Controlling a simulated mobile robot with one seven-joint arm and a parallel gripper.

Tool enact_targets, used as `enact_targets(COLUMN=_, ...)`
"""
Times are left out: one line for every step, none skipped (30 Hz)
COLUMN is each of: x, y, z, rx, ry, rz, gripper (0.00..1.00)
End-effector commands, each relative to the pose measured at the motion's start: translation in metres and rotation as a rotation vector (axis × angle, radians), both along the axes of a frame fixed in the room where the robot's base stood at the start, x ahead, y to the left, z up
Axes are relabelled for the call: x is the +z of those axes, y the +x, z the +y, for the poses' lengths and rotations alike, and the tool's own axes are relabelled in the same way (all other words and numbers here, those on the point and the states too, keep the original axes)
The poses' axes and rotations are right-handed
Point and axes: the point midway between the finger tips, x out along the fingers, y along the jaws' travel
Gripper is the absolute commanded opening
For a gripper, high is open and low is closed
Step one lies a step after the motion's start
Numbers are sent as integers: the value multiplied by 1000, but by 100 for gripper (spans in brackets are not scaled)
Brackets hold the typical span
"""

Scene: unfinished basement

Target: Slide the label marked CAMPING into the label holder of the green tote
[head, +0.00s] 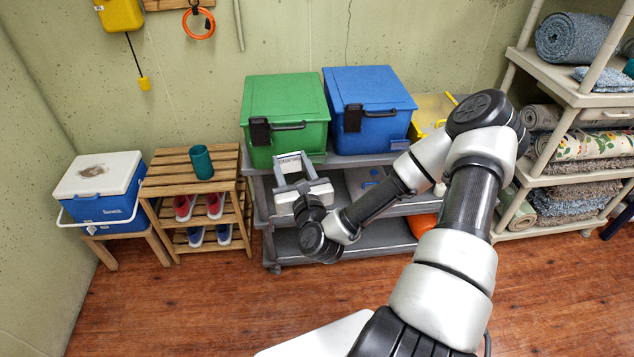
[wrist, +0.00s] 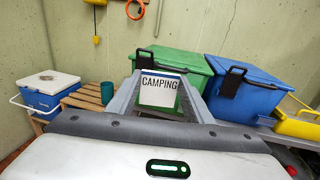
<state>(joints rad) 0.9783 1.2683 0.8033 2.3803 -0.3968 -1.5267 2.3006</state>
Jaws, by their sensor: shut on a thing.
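The green tote (head: 287,105) stands on the top shelf of the grey cart, lid closed; it also shows in the wrist view (wrist: 190,62). My gripper (head: 292,158) is in front of the tote's lower front face. It is shut on the white label marked CAMPING (wrist: 159,92), which stands upright between the fingertips, its text facing the wrist camera. The label also shows in the head view (head: 289,160). The tote's label holder is largely hidden behind the label and fingers. I cannot tell whether the label touches it.
A blue tote (head: 368,105) stands close to the right of the green one. A black latch (head: 259,131) and handle jut from the green tote's front. A yellow bin (head: 432,112) is farther right. A slatted rack with a teal cup (head: 201,161) stands left of the grey cart (head: 340,239).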

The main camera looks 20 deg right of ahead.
Motion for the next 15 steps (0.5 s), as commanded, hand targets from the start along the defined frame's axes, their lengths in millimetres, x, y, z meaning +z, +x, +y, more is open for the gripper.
enact_targets(x=-33, y=7, z=-20, rx=-32, ry=-9, rz=-2, gripper=25)
enact_targets(x=-41, y=10, z=-30, rx=-49, ry=-9, rz=-4, gripper=25)
enact_targets(x=-52, y=15, z=-44, rx=-72, ry=-8, rz=-4, gripper=25)
enact_targets(x=-58, y=18, z=-54, rx=-88, ry=-8, rz=-5, gripper=25)
enact_targets(x=-64, y=20, z=-63, rx=-102, ry=-7, rz=-6, gripper=25)
enact_targets(x=-70, y=23, z=-75, rx=-122, ry=-5, rz=-9, gripper=25)
enact_targets(x=-74, y=25, z=-82, rx=-134, ry=-4, rz=-11, gripper=25)
enact_targets(x=-77, y=27, z=-89, rx=-145, ry=-3, rz=-14, gripper=25)
enact_targets(x=-79, y=28, z=-96, rx=-157, ry=-1, rz=-16, gripper=25)
enact_targets(x=-80, y=29, z=-101, rx=-164, ry=0, rz=-18, gripper=25)
enact_targets(x=-81, y=30, z=-104, rx=-170, ry=1, rz=-19, gripper=25)
enact_targets(x=-82, y=31, z=-108, rx=-176, ry=2, rz=-19, gripper=25)
enact_targets(x=-81, y=31, z=-110, rx=-178, ry=3, rz=-20, gripper=25)
enact_targets(x=-81, y=31, z=-110, rx=-180, ry=4, rz=-20, gripper=25)
enact_targets(x=-81, y=31, z=-111, rx=-181, ry=5, rz=-20, gripper=25)
